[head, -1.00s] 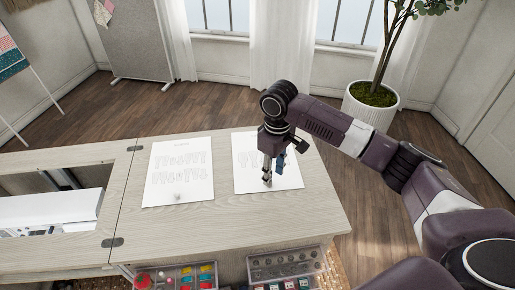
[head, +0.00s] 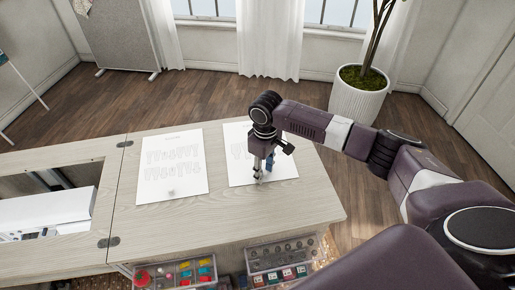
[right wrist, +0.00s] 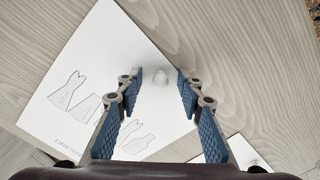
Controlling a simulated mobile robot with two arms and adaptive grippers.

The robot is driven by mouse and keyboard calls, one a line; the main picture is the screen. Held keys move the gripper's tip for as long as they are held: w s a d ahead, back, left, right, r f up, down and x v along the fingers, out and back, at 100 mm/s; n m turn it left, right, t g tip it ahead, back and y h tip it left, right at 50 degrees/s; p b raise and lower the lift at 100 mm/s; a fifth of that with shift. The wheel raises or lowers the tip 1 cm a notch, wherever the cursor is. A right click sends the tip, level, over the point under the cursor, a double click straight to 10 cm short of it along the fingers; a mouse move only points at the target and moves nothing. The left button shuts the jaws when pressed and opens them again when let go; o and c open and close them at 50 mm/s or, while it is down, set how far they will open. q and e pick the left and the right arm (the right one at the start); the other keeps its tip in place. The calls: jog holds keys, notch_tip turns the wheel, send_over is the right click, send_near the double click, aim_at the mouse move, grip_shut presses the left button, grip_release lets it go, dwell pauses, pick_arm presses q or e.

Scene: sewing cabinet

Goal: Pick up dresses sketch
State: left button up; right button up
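A white sheet with outline sketches of dresses (head: 288,171) lies flat on the right part of the light wood table top. It also shows in the right wrist view (right wrist: 75,75), with dress outlines and a small round pale knob (right wrist: 160,78) near its edge. My right gripper (head: 262,177) is over the near part of this sheet and hides some of its drawings. In the right wrist view its blue-padded fingers (right wrist: 160,84) are spread apart, with the knob between and beyond the tips. Nothing is held. My left gripper is not in view.
A second sheet with several sketches (head: 172,182) and its own small knob lies to the left. Farther left is a cabinet opening with a white machine (head: 45,212). Clear boxes of sewing supplies (head: 280,262) hang at the front. A potted plant (head: 357,100) stands behind right.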

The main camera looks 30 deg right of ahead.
grip_shut()
dwell(0.3)
